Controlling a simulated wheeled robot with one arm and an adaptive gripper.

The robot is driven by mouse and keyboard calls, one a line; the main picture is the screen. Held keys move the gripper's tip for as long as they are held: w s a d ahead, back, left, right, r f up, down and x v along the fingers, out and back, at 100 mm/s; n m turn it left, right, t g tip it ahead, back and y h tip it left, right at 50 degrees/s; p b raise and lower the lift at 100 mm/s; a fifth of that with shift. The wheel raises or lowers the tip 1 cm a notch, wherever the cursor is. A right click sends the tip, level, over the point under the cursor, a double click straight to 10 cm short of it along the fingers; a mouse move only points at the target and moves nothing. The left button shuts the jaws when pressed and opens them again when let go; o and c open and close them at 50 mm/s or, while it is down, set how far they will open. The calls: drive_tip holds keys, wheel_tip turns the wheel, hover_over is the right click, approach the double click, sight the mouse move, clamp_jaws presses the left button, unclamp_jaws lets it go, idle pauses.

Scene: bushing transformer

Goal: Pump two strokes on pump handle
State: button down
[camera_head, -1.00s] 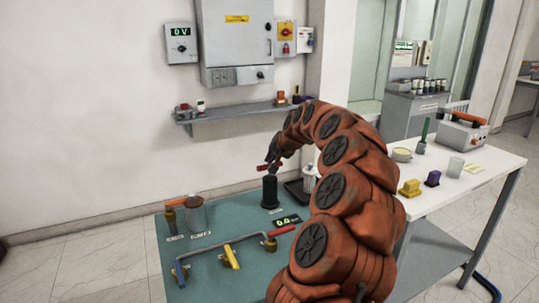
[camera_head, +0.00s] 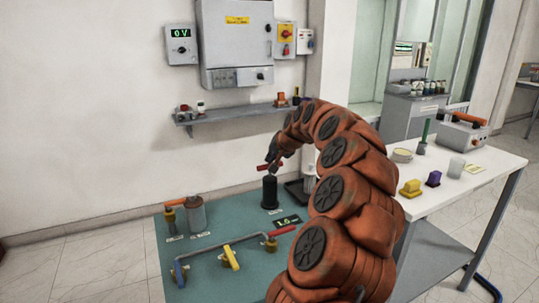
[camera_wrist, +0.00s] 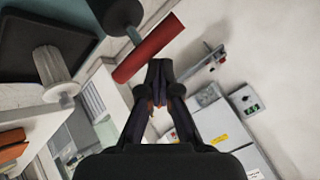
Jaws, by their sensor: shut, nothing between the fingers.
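The pump is a black upright cylinder (camera_head: 270,191) on the green bench top. Its red bar handle (camera_head: 262,167) sits above it, partly hidden by my gripper (camera_head: 273,158). In the wrist view the red handle (camera_wrist: 146,48) lies across a grey rod from the black cylinder (camera_wrist: 117,12). My gripper (camera_wrist: 160,68) is shut and empty, with its tips close beside the handle; I cannot tell if they touch. A small display (camera_head: 287,221) in front of the pump shows green digits, about 1.6.
A blue-grey pipe (camera_head: 220,248) with yellow and red levers runs along the front of the bench. A grey canister (camera_head: 196,214) stands at left. A wall shelf (camera_head: 238,114) is behind. A white table (camera_head: 465,190) stands at right.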

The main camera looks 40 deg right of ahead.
drive_tip(key=shift+r+p, duration=0.65)
drive_tip(key=shift+r, duration=2.35)
